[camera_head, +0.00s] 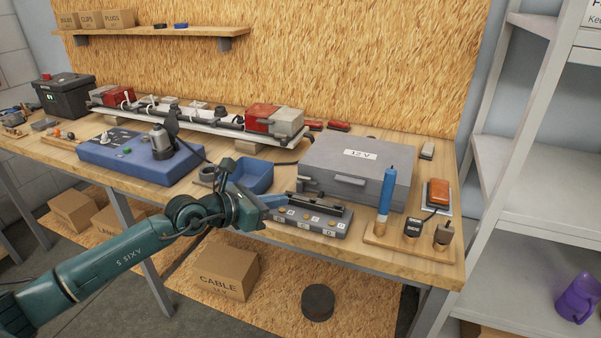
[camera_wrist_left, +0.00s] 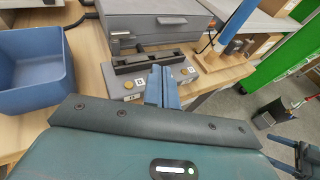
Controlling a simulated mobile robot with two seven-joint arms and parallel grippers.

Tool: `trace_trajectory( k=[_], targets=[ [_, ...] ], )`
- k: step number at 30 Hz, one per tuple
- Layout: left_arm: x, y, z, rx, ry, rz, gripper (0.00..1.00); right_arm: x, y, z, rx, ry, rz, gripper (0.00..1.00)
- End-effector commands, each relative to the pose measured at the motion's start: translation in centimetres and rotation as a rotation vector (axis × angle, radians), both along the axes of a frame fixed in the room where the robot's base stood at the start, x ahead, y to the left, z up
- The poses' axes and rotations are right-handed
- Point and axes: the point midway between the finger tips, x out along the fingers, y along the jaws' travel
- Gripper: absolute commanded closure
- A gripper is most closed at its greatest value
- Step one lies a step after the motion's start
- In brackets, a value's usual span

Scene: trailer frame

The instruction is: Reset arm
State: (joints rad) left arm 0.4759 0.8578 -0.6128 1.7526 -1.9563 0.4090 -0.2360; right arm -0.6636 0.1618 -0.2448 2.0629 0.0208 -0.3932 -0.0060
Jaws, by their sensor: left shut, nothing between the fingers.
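My left gripper (camera_head: 284,200) reaches in from the left over the front of the workbench. Its blue fingers are together with nothing between them, and they also show in the left wrist view (camera_wrist_left: 162,86). The fingertips are close to a grey block with lettered brass buttons (camera_head: 308,221) and a dark slot bar; I cannot tell whether they touch it. The same block is ahead of the fingers in the left wrist view (camera_wrist_left: 125,84).
A blue bin (camera_head: 250,175) stands beside the gripper, and a grey 12 V case (camera_head: 357,172) behind the block. A wooden board (camera_head: 390,243) with a blue-handled tool is at right. A blue box (camera_head: 135,158) sits at left. Grey shelving (camera_head: 535,140) stands right of the bench.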

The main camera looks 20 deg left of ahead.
Motion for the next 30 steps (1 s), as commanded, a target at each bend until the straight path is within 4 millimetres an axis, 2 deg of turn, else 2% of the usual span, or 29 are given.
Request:
trace_trajectory(
  k=[4,7,10,12,14,17,21,25,29,30],
  targets=[
    [-0.7,-0.9,-0.5,-0.060,0.026,-0.006,1.00,0.0,-0.1,0.0,-0.001,0.000,0.000,0.24],
    [-2.4,-3.4,-1.6,-0.254,0.109,-0.013,1.00,0.0,-0.1,0.1,-0.002,0.000,-0.001,0.24],
    [-5.1,-6.4,-2.6,-0.586,0.251,0.013,1.00,0.0,-0.1,0.2,-0.003,0.000,-0.002,0.24],
    [-6.9,-7.7,-3.4,-0.860,0.378,0.068,1.00,0.0,-0.2,0.2,-0.003,0.001,-0.002,0.24],
    [-8.3,-8.1,-4.1,-1.090,0.487,0.139,1.00,0.0,-0.2,0.2,-0.004,0.003,-0.003,0.24],
    [-10.5,-7.9,-6.3,-1.462,0.671,0.302,1.00,0.0,-0.3,0.2,-0.005,0.006,-0.003,0.24],
    [-14.5,-6.7,-11.1,-1.944,0.927,0.618,1.00,-0.2,-0.4,0.0,-0.009,0.012,-0.005,0.24],
    [-19.4,-6.0,-16.0,-2.307,1.125,0.956,1.00,-0.3,-0.5,-0.1,-0.011,0.018,-0.006,0.24],
    [-24.0,-6.3,-19.3,-2.542,1.259,1.235,1.00,-0.3,-0.5,-0.1,-0.012,0.019,-0.007,0.24],
    [-25.0,-6.4,-20.0,2.545,-1.263,-1.274,1.00,-0.3,-0.5,-0.1,-0.013,0.018,-0.008,0.24]
  ],
)
